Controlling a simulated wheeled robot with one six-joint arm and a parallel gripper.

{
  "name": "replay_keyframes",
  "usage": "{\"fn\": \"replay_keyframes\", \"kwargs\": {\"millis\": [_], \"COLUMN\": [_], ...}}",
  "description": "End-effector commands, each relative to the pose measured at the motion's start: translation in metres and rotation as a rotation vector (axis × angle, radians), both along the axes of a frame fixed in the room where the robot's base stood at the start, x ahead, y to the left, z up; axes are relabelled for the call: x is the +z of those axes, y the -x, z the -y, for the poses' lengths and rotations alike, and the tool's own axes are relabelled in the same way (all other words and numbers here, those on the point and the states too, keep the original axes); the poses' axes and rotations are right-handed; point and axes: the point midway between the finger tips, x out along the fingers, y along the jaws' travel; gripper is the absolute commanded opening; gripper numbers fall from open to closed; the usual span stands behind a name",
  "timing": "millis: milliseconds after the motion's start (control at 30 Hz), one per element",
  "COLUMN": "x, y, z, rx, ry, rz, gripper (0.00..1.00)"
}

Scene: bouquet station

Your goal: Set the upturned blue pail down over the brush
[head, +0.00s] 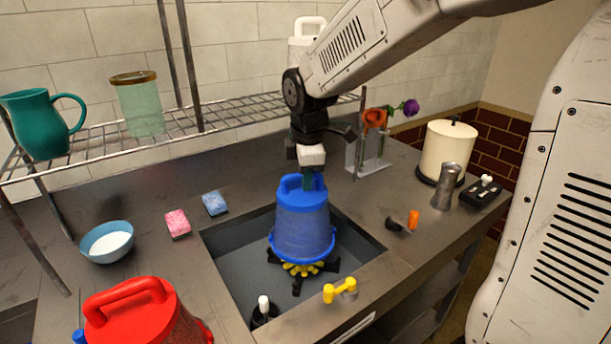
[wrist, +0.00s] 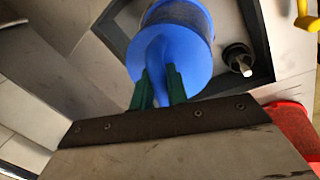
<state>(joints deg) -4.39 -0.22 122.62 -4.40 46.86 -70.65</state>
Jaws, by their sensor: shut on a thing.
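My gripper (head: 308,180) is shut on the loop handle of the upturned blue pail (head: 303,225); its green fingers pinch the handle in the wrist view (wrist: 158,88). The pail hangs mouth down, about upright, over the sink (head: 228,262). Just under its rim shows a yellow and black spiky thing (head: 302,268), partly hidden by the pail; I cannot tell whether they touch. A small black piece with a white handle (head: 263,303) stands apart at the sink's front; it also shows in the wrist view (wrist: 238,62). I cannot tell for sure which of these is the brush.
An upturned red pail (head: 150,315) stands at front left. A blue bowl (head: 107,242), pink sponge (head: 177,223) and blue sponge (head: 214,203) lie left of the sink. A yellow tap handle (head: 340,291) is at the front edge. A flower holder (head: 368,155) stands behind.

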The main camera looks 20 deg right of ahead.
Motion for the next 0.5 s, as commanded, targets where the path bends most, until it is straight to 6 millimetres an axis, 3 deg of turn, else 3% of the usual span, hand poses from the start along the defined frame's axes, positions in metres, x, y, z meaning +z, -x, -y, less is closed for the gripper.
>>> {"fn": "replay_keyframes", "kwargs": {"millis": [500], "x": [-0.004], "y": [0.0001], "z": [0.0004], "rx": [0.0], "ry": [0.0], "rz": [0.0], "gripper": [0.0]}}
